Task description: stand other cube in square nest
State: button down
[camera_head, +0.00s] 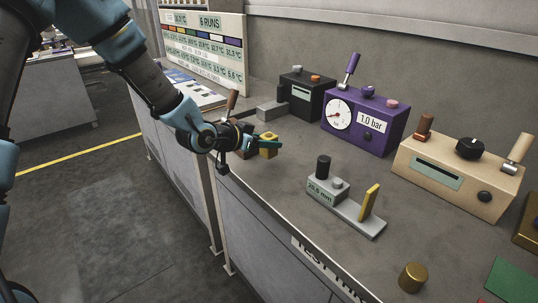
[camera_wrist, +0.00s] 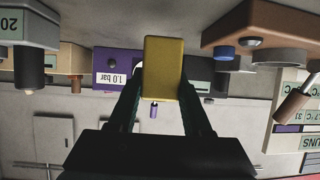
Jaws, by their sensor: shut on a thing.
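A yellow cube (camera_head: 268,152) is held between the fingers of my gripper (camera_head: 269,142), above the bench near its front edge at the left. In the wrist view the yellow cube (camera_wrist: 163,68) sits between the two dark fingers of my gripper (camera_wrist: 162,95), which are shut on it. The cube looks clear of the bench, with nothing seen touching it from below. I cannot make out a square nest in either view. My wrist hides part of the bench behind it.
On the bench (camera_head: 285,165) stand a grey 20.5 mm gauge (camera_head: 328,192) with a yellow lever, a purple 1.0 bar box (camera_head: 370,124), a black box (camera_head: 298,101) and a beige box (camera_head: 450,178). A gold cylinder (camera_head: 412,278) and green pad (camera_head: 512,279) lie front right.

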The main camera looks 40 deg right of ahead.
aim_at(267, 136)
jog(key=shift+r+p, duration=1.6)
jog(key=shift+r, duration=0.95)
